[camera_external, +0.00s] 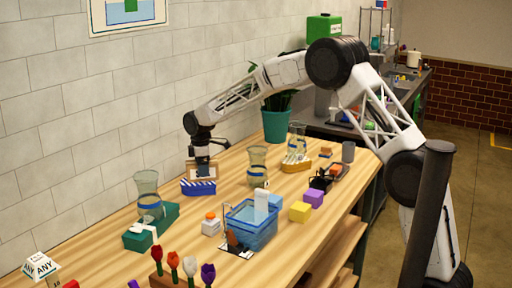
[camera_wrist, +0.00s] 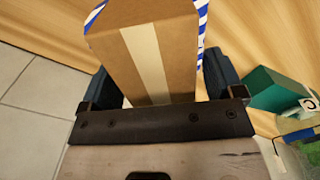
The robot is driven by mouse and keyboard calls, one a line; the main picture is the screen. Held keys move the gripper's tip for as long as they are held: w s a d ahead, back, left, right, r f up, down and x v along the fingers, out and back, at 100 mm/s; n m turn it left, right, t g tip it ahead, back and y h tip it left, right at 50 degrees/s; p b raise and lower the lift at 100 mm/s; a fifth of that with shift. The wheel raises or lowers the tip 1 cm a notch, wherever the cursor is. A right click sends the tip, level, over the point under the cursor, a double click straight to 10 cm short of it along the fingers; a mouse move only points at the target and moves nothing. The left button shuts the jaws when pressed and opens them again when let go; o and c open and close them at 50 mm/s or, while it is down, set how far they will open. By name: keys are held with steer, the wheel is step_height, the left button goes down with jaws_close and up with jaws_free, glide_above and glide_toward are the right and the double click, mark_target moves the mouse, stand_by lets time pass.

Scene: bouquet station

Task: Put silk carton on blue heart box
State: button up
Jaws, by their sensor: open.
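The silk carton, a brown box with a pale tape strip, sits between the fingers of my gripper (camera_wrist: 160,85). In the wrist view the carton (camera_wrist: 108,46) fills the space between the two dark fingers, with a narrow gap at the right finger. The blue heart box (camera_external: 198,188), with blue and white striped sides, is directly below the carton (camera_external: 203,172) in the external view. Its striped edge (camera_wrist: 203,18) shows past the carton in the wrist view. The carton appears to rest on it, but the contact is partly hidden. My gripper (camera_external: 202,160) is open around the carton.
A teal box (camera_external: 165,222) with a glass vase (camera_external: 147,190) stands front left. Another vase (camera_external: 257,165) and a plant pot (camera_external: 276,126) are further back. The tiled wall is close behind.

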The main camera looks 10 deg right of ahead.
step_height(320, 180, up, 12)
stand_by(0.6)
steer(key=shift+f, duration=0.1)
stand_by(0.6)
steer(key=s+d+r+m, duration=0.3)
steer(key=s+d, duration=0.3)
steer(key=d, duration=0.5)
steer(key=s+d+r+m+t, duration=0.1)
steer(key=s+d+r+m, duration=0.4)
steer(key=d, duration=0.7)
steer(key=s+d+r+m, duration=0.1)
steer(key=s+d+r, duration=0.1)
steer(key=s+d, duration=0.7)
steer(key=s+d+f+m, duration=0.4)
steer(key=s+d, duration=0.6)
steer(key=s, duration=0.4)
steer(key=s+d+f+m+t, duration=0.1)
steer(key=s+d+f+m, duration=0.3)
steer(key=s+d, duration=0.6)
steer(key=s+m, duration=0.1)
steer(key=s, duration=0.3)
steer(key=shift+d+f+t, duration=0.15)
steer(key=shift+d+t, duration=0.15)
steer(key=shift+d, duration=0.05)
